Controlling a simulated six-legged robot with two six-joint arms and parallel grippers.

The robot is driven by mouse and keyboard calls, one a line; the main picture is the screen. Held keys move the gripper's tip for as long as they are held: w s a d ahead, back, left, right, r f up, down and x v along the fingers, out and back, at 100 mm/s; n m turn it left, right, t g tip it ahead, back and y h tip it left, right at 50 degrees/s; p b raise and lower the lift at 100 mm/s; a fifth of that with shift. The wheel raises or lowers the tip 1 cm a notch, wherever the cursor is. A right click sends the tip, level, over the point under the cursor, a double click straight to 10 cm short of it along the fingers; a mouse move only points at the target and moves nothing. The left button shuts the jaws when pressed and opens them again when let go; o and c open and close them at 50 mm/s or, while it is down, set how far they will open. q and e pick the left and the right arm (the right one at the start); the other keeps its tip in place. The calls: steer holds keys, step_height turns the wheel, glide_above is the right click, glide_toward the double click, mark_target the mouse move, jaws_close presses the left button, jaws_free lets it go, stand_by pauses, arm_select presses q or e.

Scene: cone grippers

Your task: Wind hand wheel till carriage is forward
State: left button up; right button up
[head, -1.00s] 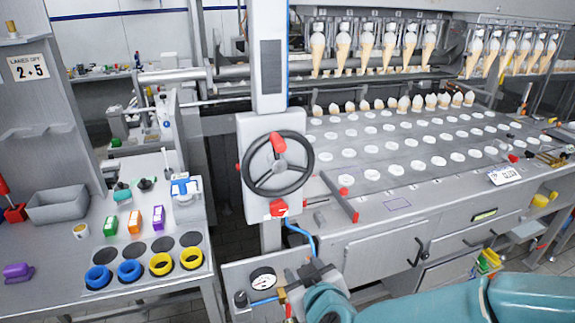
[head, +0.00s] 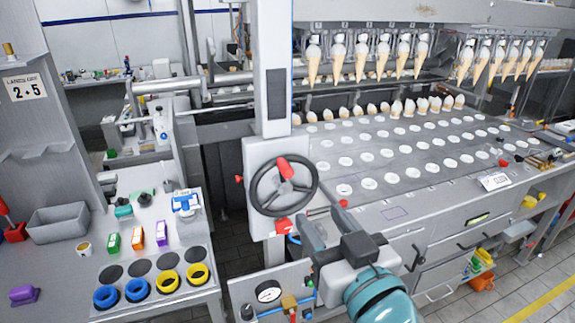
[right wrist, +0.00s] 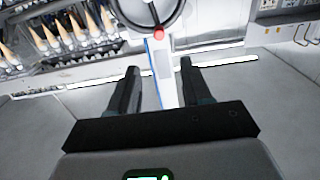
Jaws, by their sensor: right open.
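The black hand wheel (head: 261,203) is mounted on a pale panel of an upright column. Its red handle (head: 284,166) is at the top of the wheel, slightly left of the centre line. My right gripper (head: 329,222) is open and empty, below and right of the wheel, apart from it. In the right wrist view, the open fingers (right wrist: 158,68) point toward the wheel (right wrist: 122,16), whose lower rim shows at the top edge. A row of cone grippers holding cones (head: 363,58) hangs above the rear of the perforated plate (head: 400,185). My left gripper is not visible.
A red block (head: 284,228) sticks out under the wheel. A gauge panel (head: 268,293) is below it. At left, a bench (head: 60,285) carries coloured rings, small boxes and a grey bin (head: 57,222). Grey floor shows between bench and machine.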

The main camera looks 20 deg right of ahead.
mark_target(290, 175)
steer(key=w, duration=0.4)
steer(key=w+p, duration=0.1)
steer(key=w, duration=0.8)
steer(key=shift+a, duration=0.25)
steer(key=shift+w+p, duration=0.3)
steer(key=shift+w, duration=0.3)
steer(key=shift+w+f, duration=0.1)
steer(key=shift+w, duration=0.15)
steer(key=shift+c, duration=0.4)
steer(key=shift+s, duration=0.1)
jaws_close()
